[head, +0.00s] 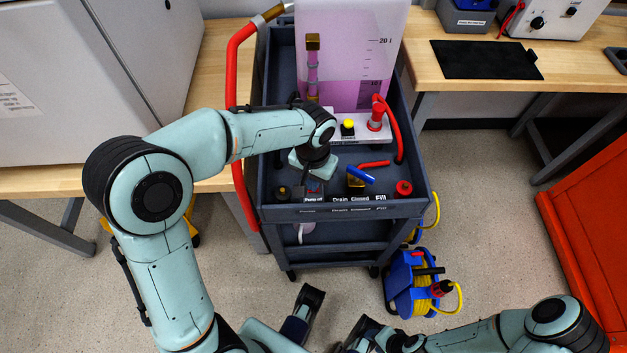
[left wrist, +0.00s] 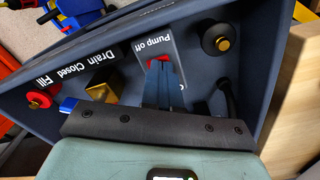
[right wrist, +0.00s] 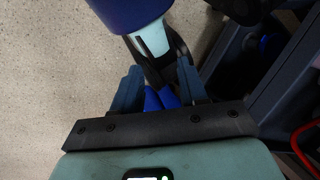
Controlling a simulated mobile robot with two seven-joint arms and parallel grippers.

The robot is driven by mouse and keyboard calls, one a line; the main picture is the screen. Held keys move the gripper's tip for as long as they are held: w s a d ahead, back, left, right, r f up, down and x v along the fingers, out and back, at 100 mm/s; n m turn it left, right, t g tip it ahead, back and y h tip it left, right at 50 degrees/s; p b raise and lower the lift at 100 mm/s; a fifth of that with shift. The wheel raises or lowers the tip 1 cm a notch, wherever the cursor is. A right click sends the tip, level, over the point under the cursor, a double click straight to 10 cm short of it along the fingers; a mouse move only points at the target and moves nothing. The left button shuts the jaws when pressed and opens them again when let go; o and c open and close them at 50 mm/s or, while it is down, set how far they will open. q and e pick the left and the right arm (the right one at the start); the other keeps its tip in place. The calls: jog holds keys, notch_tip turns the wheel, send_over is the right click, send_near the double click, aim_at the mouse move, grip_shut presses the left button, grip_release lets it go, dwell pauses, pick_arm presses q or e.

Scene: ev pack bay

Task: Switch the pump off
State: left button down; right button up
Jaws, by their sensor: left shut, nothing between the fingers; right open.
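The pump switch is a small red piece on a light plate marked "Pump off" (left wrist: 149,47), at the front panel of the dark cart. The red part (left wrist: 158,62) shows just beyond my left fingertips in the left wrist view. In the head view the plate (head: 314,197) sits at the cart's front. My left gripper (left wrist: 163,75) is shut and empty, pointing down over the switch. I cannot tell whether its tips touch it. Part of the switch is hidden by the fingers. My right gripper (right wrist: 158,88) is open and empty, low above the floor before the cart.
Beside the switch are a brass valve (left wrist: 104,84) with a blue lever (head: 361,174), a red fitting (head: 404,188) and a black-and-brass fitting (left wrist: 221,40). A pink tank (head: 350,50) stands behind. A blue cable reel (head: 411,284) stands on the floor to the right.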

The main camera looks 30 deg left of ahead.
pick_arm(q)
notch_tip(320, 180, up, 7)
jog(key=p, duration=0.5)
jog(key=shift+p, duration=0.35)
pick_arm(e)
jog(key=shift+g, duration=0.6)
jog(key=r, duration=0.1)
jog(key=s+r, duration=0.1)
jog(key=r, duration=0.1)
jog(key=s+r, duration=0.1)
jog(key=r, duration=0.1)
jog(key=shift+s, duration=0.15)
pick_arm(q)
jog(key=shift+f, duration=0.1)
pick_arm(e)
jog(key=shift+s, duration=0.1)
